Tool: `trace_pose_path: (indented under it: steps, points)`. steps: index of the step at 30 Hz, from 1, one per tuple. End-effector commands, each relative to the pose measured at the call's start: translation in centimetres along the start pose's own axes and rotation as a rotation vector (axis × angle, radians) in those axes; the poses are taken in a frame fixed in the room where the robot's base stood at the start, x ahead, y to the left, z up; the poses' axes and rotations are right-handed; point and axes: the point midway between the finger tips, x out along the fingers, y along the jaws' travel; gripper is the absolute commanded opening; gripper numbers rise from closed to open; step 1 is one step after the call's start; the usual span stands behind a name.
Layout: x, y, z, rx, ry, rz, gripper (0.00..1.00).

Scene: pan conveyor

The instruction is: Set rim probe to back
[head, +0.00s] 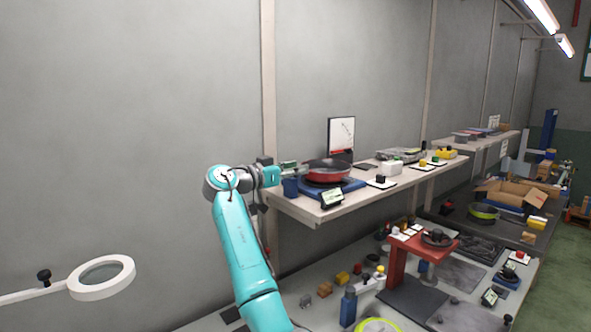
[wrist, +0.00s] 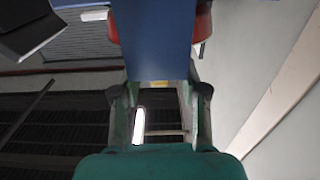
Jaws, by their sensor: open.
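I cannot tell for sure which part is the rim probe. A red pan (head: 327,169) with a dark inside sits on a blue base (head: 326,188) at the left end of the upper shelf. A dark blue block (head: 290,187) stands at the left of that base. My gripper (head: 291,166) is beside the pan's left edge, above this block. In the wrist view my gripper (wrist: 161,90) is open. A broad blue surface (wrist: 153,40) fills the space just beyond its fingers, with red patches at both sides. Whether the fingers touch it cannot be told.
A small display (head: 332,199) stands at the front edge of the shelf (head: 352,210). A framed white board (head: 341,134) stands behind the pan. A grey wall (head: 330,60) runs close behind. Several small items crowd the lower table; a ring lamp (head: 101,277) is at left.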

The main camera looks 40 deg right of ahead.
Motion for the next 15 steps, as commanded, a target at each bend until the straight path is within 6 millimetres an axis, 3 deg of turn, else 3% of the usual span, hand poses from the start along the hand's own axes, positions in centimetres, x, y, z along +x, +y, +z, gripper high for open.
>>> trace_pose_path:
  steps: [9, 15]
  points:
    - [0.27, -0.01, 0.00, 0.000, 0.000, 0.000, 0.44]
    - [0.26, 0.00, 0.01, 0.000, 0.000, 0.000, 0.00]
